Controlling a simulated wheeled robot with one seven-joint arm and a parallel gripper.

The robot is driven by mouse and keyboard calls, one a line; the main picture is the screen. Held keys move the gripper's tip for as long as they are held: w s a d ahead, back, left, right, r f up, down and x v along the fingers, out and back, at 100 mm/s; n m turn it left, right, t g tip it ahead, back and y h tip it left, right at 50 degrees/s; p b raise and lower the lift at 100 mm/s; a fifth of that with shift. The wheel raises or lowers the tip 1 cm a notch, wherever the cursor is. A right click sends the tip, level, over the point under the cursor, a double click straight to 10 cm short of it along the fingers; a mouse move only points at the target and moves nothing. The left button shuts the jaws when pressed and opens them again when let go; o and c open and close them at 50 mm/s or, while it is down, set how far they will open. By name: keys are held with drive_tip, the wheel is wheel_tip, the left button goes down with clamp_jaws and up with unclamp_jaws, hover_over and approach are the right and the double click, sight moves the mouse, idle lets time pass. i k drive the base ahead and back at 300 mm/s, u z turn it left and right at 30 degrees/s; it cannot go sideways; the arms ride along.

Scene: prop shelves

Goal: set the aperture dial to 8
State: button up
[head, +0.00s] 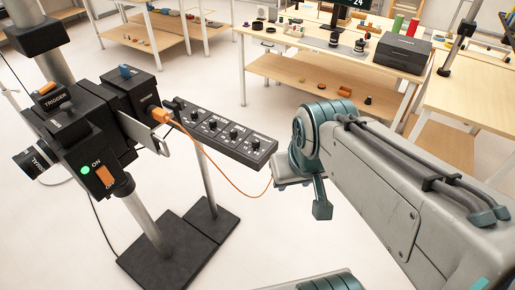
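A dark dial panel (226,139) stands on a post at the centre left, with several small black knobs in a row along its top. The labels and scale marks are too small to read, so I cannot tell which knob is the aperture dial or where any is set. My gripper (305,197) is just right of the panel's right end, apart from the knobs as far as I can see. My arm hides part of it, and its opening is unclear.
A black device (76,130) with a lit green light and an orange switch (107,178) stands left. An orange cable (226,177) loops from its plug toward my gripper. Wooden tables (335,48) with small items stand behind. Pale floor is open between.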

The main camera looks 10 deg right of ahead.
sight(255, 141)
drive_tip(key=u, duration=0.05)
drive_tip(key=k, duration=0.25)
drive_tip(key=z, duration=0.8)
drive_tip(key=i, duration=0.75)
drive_tip(key=u, duration=1.05)
